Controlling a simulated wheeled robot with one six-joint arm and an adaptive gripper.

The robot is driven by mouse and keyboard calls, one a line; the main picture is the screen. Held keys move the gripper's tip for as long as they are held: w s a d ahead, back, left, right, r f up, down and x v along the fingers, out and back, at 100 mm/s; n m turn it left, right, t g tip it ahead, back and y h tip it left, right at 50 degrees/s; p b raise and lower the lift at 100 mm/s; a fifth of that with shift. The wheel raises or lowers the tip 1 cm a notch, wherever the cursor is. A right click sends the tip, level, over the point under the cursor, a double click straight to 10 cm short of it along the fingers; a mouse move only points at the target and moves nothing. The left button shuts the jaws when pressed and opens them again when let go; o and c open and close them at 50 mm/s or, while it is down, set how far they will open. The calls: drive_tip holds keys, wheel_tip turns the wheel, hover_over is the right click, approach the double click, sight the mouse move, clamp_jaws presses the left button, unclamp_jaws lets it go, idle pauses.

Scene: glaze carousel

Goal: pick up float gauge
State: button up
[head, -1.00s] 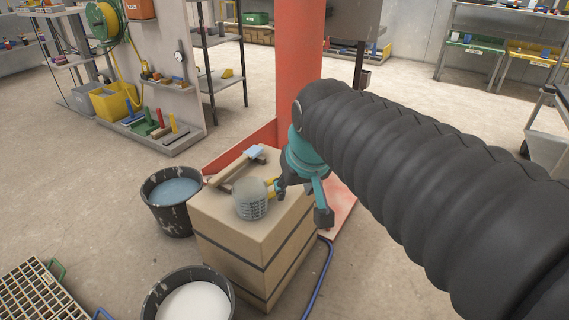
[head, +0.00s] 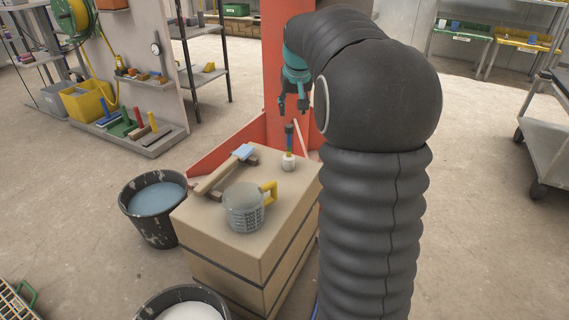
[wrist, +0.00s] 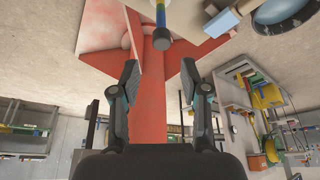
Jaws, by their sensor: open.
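What I take to be the float gauge (head: 289,161) stands upright on the back right of a cardboard box. It has a white base, a thin blue stem and a dark top. In the wrist view, the float gauge (wrist: 160,18) shows at the top centre, its dark end toward my gripper. My gripper (head: 292,104) is open and empty, above the gauge in the head view. In the wrist view, the two fingers of my gripper (wrist: 160,74) are spread, with nothing between them; the gauge is apart from them.
A red post (head: 274,85) stands close behind. Buckets of blue (head: 143,222) and white liquid (head: 194,315) stand beside the box.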

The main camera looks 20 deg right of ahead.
sight(289, 134)
drive_tip(key=x, duration=0.7)
drive_tip(key=shift+d+f+b, duration=0.15)
drive_tip(key=shift+f+b, duration=0.05)
drive_tip(key=shift+b, duration=0.2)
drive_tip(key=shift+s+a+b+x, duration=0.1)
drive_tip(key=shift+s+b+x, duration=0.05)
drive_tip(key=shift+x, duration=0.75)
drive_tip(key=shift+s+a+b+x, duration=0.1)
drive_tip(key=shift+b+x, duration=0.05)
drive_tip(key=shift+x, duration=0.7)
drive_tip(key=shift+s+a+b+x, duration=0.1)
drive_tip(key=shift+s+b+x, duration=0.05)
drive_tip(key=shift+x, duration=0.75)
drive_tip(key=shift+a+f, duration=0.15)
clamp_jaws()
